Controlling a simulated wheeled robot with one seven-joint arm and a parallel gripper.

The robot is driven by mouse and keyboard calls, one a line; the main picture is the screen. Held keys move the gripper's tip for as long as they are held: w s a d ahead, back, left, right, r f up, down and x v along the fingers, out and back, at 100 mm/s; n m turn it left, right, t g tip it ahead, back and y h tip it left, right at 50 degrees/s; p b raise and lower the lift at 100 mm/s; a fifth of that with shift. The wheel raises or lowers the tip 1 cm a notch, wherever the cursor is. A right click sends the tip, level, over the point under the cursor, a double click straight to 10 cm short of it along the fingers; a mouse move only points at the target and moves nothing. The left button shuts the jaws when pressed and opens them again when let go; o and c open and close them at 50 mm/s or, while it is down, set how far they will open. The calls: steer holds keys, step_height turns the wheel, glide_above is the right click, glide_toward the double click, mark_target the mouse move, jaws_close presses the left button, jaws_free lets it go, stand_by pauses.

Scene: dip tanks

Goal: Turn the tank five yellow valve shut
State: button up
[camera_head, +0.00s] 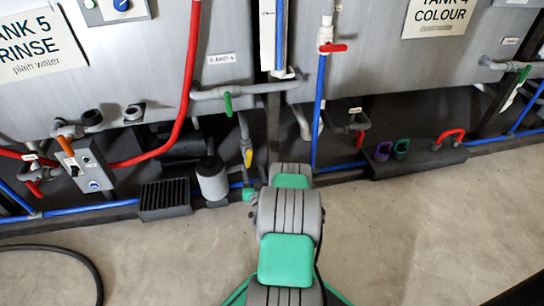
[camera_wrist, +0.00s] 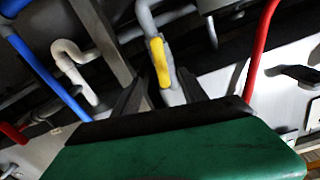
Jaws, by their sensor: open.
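The yellow valve handle (camera_head: 247,155) hangs on a grey pipe below the tank marked TANK 5 RINSE (camera_head: 120,75) in the head view. In the wrist view the yellow handle (camera_wrist: 160,62) lies along its grey pipe, beyond and between the tips of my gripper (camera_wrist: 165,80). My gripper is open, with one dark finger on each side of the pipe's line. I cannot tell whether either finger touches it. In the head view my arm hides the gripper's fingers.
A green-handled valve (camera_head: 228,104) sits above the yellow one. A red hose (camera_head: 188,80) runs to its left and a blue pipe (camera_head: 318,110) to its right. A grey cylinder (camera_head: 211,180) and a black grille block (camera_head: 165,198) stand below. The front floor is mostly clear.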

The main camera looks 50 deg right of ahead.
mark_target(250, 159)
steer(key=shift+a, duration=0.15)
steer(key=shift+c, duration=0.7)
steer(key=b+x, duration=0.1)
steer(key=x, duration=0.5)
steer(key=shift+w, duration=0.25)
steer(key=shift+w+d+b, duration=0.35)
steer(key=shift+w+d, duration=0.15)
steer(key=shift+d, duration=0.05)
steer(key=shift+c, duration=0.5)
jaws_close()
